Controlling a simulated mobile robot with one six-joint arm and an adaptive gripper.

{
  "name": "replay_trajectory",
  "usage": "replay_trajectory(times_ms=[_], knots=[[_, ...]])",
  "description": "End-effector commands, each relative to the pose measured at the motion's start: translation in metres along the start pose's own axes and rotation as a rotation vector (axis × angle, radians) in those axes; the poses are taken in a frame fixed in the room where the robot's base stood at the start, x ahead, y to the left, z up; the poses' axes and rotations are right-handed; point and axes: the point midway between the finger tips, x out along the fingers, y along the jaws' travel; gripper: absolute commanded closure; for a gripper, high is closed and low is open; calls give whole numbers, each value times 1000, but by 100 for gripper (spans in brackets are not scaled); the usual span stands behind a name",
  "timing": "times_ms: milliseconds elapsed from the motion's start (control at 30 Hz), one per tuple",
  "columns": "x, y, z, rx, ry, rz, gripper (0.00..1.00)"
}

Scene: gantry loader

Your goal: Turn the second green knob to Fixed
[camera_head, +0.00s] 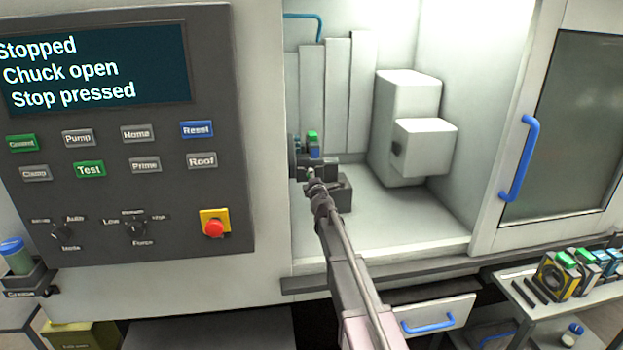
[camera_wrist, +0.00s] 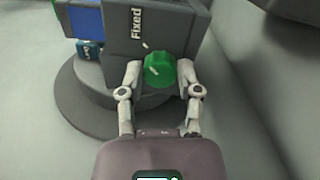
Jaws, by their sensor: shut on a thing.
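A green knob (camera_wrist: 159,70) sits on a dark grey block (camera_wrist: 178,28) in the wrist view. A white "Fixed" label (camera_wrist: 136,24) stands on the block, up and left of the knob. White marks show on the knob and just above it. My gripper (camera_wrist: 160,78) has a finger on each side of the knob and is shut on it. In the head view my gripper (camera_head: 316,186) reaches into the machine's open chamber, at the small fixtures by the left wall. The knob cannot be made out clearly there.
A control panel (camera_head: 120,215) with a screen reading "Stopped, Chuck open, Stop pressed" is at left. The sliding door (camera_head: 570,120) with a blue handle (camera_head: 521,158) stands to the right of the opening. A white box-shaped unit (camera_head: 408,105) fills the chamber's back right.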

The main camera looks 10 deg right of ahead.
Motion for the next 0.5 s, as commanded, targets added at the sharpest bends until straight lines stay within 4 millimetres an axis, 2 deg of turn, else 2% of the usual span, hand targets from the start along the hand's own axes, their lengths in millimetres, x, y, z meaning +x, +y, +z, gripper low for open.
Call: replay_trajectory(times_ms=[467,500], knots=[[2,0,0,21,2,0,100],[2,0,-1,21,2,0,43]])
